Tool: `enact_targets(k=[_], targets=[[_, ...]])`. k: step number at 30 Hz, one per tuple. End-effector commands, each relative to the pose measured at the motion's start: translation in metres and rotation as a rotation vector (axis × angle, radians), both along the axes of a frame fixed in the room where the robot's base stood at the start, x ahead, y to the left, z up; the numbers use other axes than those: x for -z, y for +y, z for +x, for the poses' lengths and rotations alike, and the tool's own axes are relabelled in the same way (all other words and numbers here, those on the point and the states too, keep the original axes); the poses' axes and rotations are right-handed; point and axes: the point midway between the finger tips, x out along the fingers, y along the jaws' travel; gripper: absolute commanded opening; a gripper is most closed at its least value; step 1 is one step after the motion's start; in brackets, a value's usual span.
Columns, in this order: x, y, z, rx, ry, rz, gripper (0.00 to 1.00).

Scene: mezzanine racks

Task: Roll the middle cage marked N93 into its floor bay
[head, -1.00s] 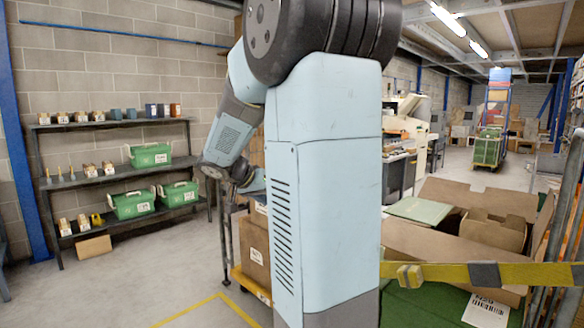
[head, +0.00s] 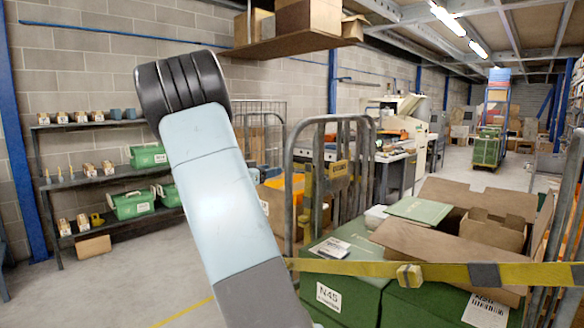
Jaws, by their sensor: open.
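No label N93 is readable in the head view. A near roll cage with a grey tube frame (head: 289,185) holds green boxes (head: 345,301), one labelled N45, and open cardboard cartons. Behind it to the left, a mesh cage panel (head: 262,112) shows partly beside my arm, with cartons near it. I cannot tell which cage is the middle one. A yellow floor line (head: 185,312) shows at bottom centre-left; the rest of that marking is hidden by my arm and the near cage. My gripper is out of view; only my arm links show.
A yellow strap (head: 440,272) crosses the near cage's front. Shelves (head: 120,180) with green cases stand along the left wall. A loaded wooden shelf (head: 290,42) hangs overhead. A bench with machines (head: 395,150) stands behind. Floor at lower left is clear.

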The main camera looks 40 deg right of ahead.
Motion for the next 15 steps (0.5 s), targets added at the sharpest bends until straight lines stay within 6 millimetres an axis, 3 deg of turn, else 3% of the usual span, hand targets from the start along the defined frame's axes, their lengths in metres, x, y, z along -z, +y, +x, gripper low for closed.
enact_targets(k=[15], targets=[[0.0,-0.089,0.006,0.002,0.002,0.001,0.57]])
